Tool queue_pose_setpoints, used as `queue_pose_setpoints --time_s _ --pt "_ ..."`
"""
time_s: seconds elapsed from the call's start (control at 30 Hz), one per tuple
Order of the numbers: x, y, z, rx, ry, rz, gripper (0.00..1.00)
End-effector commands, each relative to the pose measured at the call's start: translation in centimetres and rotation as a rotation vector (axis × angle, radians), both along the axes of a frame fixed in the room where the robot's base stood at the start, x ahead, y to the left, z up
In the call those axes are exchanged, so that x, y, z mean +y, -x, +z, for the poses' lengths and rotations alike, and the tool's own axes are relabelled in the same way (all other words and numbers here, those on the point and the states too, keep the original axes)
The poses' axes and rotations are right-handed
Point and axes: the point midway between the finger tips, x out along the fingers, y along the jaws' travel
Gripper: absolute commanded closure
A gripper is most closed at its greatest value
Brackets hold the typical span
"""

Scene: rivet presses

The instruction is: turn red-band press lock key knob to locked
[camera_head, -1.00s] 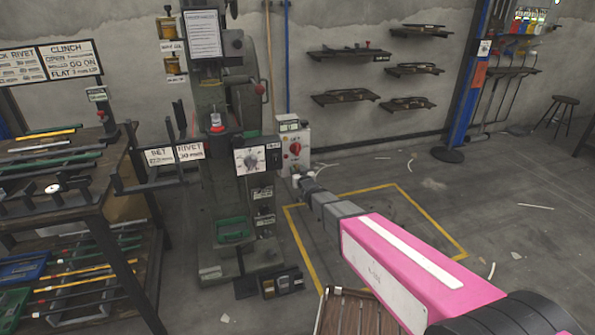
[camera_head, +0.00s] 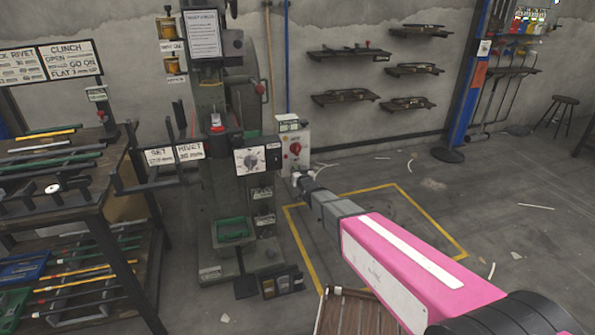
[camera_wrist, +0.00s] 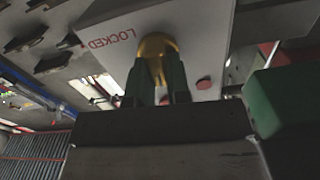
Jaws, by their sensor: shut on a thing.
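A brass-coloured key knob (camera_wrist: 157,46) sits on a pale plate (camera_wrist: 207,40) in the wrist view. My gripper (camera_wrist: 158,72) is shut on the knob, one dark green finger on each side. The red word LOCKED (camera_wrist: 111,38) is printed on the plate to the left of the knob. A red dot (camera_wrist: 203,83) lies to the knob's right. In the head view my gripper (camera_head: 297,177) reaches the press, just below a light box with a red knob (camera_head: 294,148). The key knob is too small to make out there, and its exact turn angle is unclear.
A rack of rods (camera_head: 95,215) is at the left. A wooden slatted thing (camera_head: 355,312) lies below my arm. Yellow-lined floor (camera_head: 385,215) to the right is mostly clear.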

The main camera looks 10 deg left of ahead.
Motion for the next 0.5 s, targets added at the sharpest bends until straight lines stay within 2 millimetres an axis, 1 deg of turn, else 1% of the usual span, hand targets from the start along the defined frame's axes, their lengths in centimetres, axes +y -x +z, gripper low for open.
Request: queue_pose_setpoints --time_s 0.17,0.5 --pt "-0.13 -0.06 -0.02 0.064 -0.106 0.000 1.00" --pt "-0.40 -0.22 -0.13 0.231 -0.378 0.000 1.00"
